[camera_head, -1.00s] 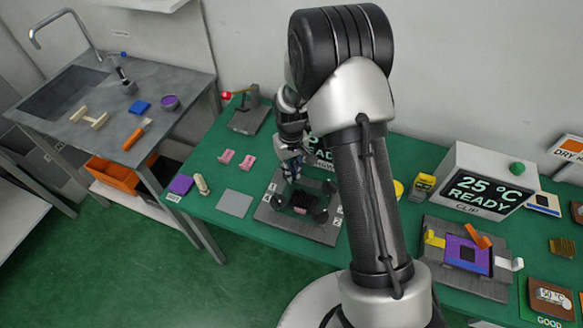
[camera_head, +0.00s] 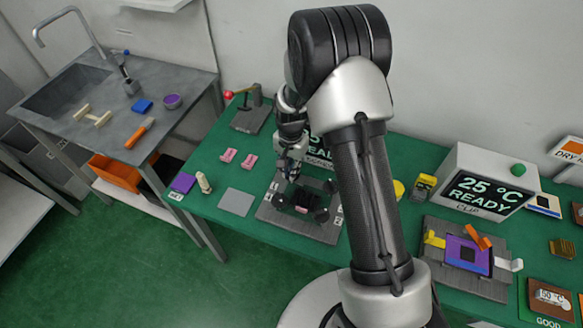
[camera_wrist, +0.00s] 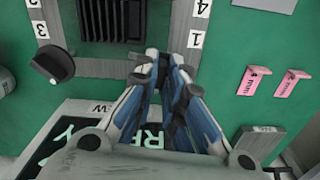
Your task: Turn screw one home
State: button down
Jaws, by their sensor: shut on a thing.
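The grey fixture plate (camera_head: 268,217) lies on the green bench, with a black finned block (camera_head: 301,202) in its middle and dark screw knobs around it. My gripper (camera_head: 291,177) points down at the plate's far corner. In the wrist view my gripper (camera_wrist: 164,62) is shut on a dark knob beside the "1" label (camera_wrist: 195,40), taken as screw one. The fingers hide most of that knob, and how far it is turned cannot be told. The finned block (camera_wrist: 111,18) also shows there.
Two pink clips (camera_head: 237,157) and a grey pad (camera_head: 236,203) lie left of the plate. A stand with a red ball (camera_head: 229,95) is behind. A display box (camera_head: 486,185) and a purple fixture (camera_head: 467,255) are at right, beyond my arm.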

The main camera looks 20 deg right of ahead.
jog(key=m, duration=0.3)
jog(key=shift+w+m, duration=0.1)
jog(key=shift+m, duration=0.2)
jog(key=shift+a+m, duration=0.1)
jog(key=shift+m, duration=1.7)
jog(key=c, duration=1.7)
grip_release()
jog(key=shift+w, duration=0.1)
notch_tip(320, 180, up, 12)
